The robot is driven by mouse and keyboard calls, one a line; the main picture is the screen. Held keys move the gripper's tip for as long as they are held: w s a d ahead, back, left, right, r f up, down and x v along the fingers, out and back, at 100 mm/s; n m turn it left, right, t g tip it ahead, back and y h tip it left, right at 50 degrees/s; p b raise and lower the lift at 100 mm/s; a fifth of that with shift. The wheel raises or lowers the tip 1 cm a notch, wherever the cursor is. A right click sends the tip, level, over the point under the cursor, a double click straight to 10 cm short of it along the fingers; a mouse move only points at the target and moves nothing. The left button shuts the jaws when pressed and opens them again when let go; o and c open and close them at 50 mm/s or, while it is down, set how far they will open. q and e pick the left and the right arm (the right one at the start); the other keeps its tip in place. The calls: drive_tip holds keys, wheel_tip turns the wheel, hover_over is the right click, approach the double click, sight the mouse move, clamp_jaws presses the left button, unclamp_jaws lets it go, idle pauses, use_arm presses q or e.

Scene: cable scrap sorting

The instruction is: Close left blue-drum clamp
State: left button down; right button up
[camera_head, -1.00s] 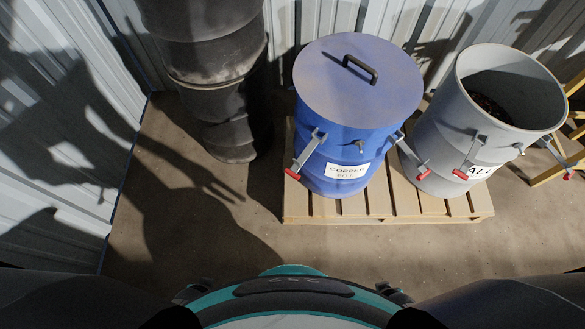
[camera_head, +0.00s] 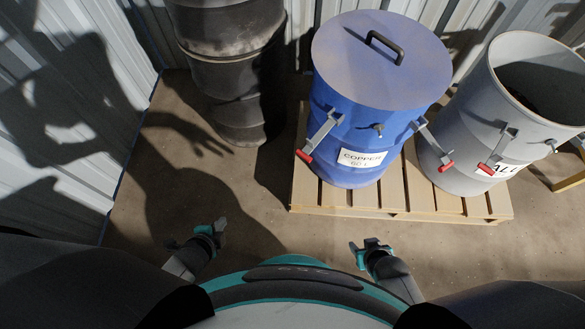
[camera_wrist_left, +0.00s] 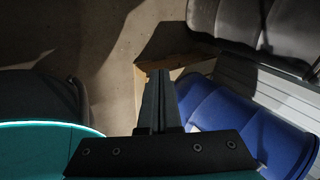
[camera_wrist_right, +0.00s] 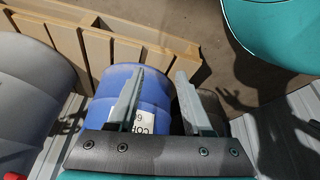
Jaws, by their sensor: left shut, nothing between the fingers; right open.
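The blue drum (camera_head: 352,118) stands on a pallet with its flat lid (camera_head: 382,55) on top and a "COPPER" label on its front. Its left clamp (camera_head: 320,133) is a grey lever slanting down and out from below the rim, with a red tip (camera_head: 303,156). A second clamp (camera_head: 433,145) hangs on its right side. My left gripper (camera_head: 219,224) is shut and empty, low and left of the drum, apart from it. The drum also shows in the left wrist view (camera_wrist_left: 240,120). My right gripper (camera_head: 371,243) is open and empty in front of the pallet. The right wrist view shows the drum (camera_wrist_right: 150,95) beyond its fingers.
An open grey drum (camera_head: 470,130) with its own red-tipped clamps stands right of the blue drum on the pallet (camera_head: 335,198). The floor (camera_head: 250,195) before the pallet is clear.

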use_arm(q)
drive_tip(key=w+d+r+m+t+h+b, duration=0.25)
drive_tip(key=d+r+m+h+b, duration=0.35)
drive_tip(key=m, duration=0.7)
drive_tip(key=w+d+r+m+t+h+b, duration=0.15)
drive_tip(key=w+d+r+m+b, duration=0.3)
drive_tip(key=d+m, duration=0.65)
use_arm(e)
drive_tip(key=w+a+r+t+y, duration=0.2)
drive_tip(key=w+a+r+t, duration=0.15)
drive_tip(key=r, duration=0.55)
drive_tip(key=w+a+r+t+y, duration=0.15)
drive_tip(key=w+a+r, duration=0.35)
drive_tip(key=r, duration=0.5)
use_arm(q)
drive_tip(key=w+d+r+m+p, duration=0.1)
drive_tip(key=w+d+m+p, duration=0.1)
drive_tip(key=w, duration=0.5)
drive_tip(key=shift+w+d+m+p, duration=0.2)
drive_tip(key=shift+d+m+p, duration=0.25)
drive_tip(key=shift+p, duration=0.35)
use_arm(e)
drive_tip(key=s+d+g+h, duration=0.3)
drive_tip(key=s+d+g, duration=0.2)
drive_tip(key=s+d, duration=0.1)
drive_tip(key=shift+d+f+m, duration=0.3)
drive_tip(key=shift+f+h, duration=0.1)
drive_tip(key=shift+h, duration=0.15)
